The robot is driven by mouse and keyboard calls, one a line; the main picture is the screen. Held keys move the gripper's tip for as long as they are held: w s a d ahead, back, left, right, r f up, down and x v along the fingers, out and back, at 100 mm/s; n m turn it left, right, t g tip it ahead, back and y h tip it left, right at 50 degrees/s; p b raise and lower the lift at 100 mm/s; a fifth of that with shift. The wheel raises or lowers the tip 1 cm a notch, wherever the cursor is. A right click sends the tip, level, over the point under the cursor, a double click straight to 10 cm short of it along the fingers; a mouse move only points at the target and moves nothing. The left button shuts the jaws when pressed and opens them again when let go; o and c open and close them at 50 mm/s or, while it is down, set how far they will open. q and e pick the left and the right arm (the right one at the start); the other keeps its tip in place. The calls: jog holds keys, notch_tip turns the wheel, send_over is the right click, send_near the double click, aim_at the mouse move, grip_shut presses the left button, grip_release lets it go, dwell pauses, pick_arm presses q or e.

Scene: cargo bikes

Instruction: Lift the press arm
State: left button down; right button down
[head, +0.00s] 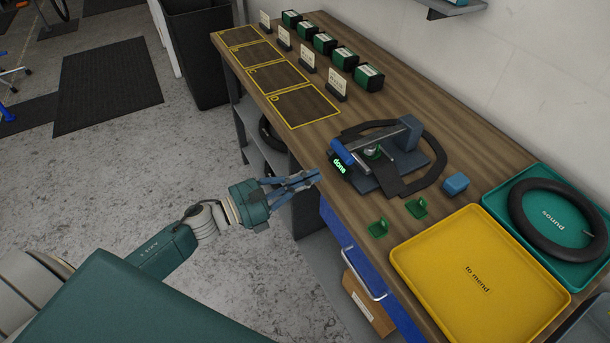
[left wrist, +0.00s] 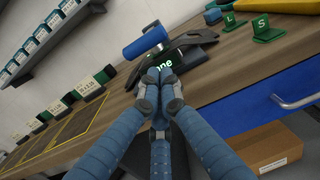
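The press (head: 405,165) stands on the bench, its arm (head: 385,141) lying low from a grey block to a blue handle (head: 342,152) at the front end. A black tube passes through the press and loops behind it. A small display (head: 341,165) by the handle reads "done". The blue handle also shows in the left wrist view (left wrist: 145,42), beyond the fingers and apart from them. My left gripper (head: 317,176) is at the bench's front edge, just short of the handle. Its fingertips (left wrist: 158,77) are together with nothing between them. My right gripper is out of view.
A yellow "to mend" tray (head: 420,262) and a green "sound" tray (head: 497,203) holding a black tube lie to the right. Green tags (head: 378,228) and a blue block (head: 456,184) lie nearby. Yellow-outlined areas (head: 300,125) and green boxes (head: 369,77) are to the left.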

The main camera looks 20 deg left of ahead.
pick_arm(q)
jog(key=p+x, duration=0.1)
jog(key=x, duration=0.3)
jog(key=shift+w+d+r, duration=0.1)
jog(key=shift+w+d, duration=0.1)
jog(key=shift+w, duration=0.1)
jog(key=shift+p+x, duration=0.3)
jog(key=shift+x, duration=0.45)
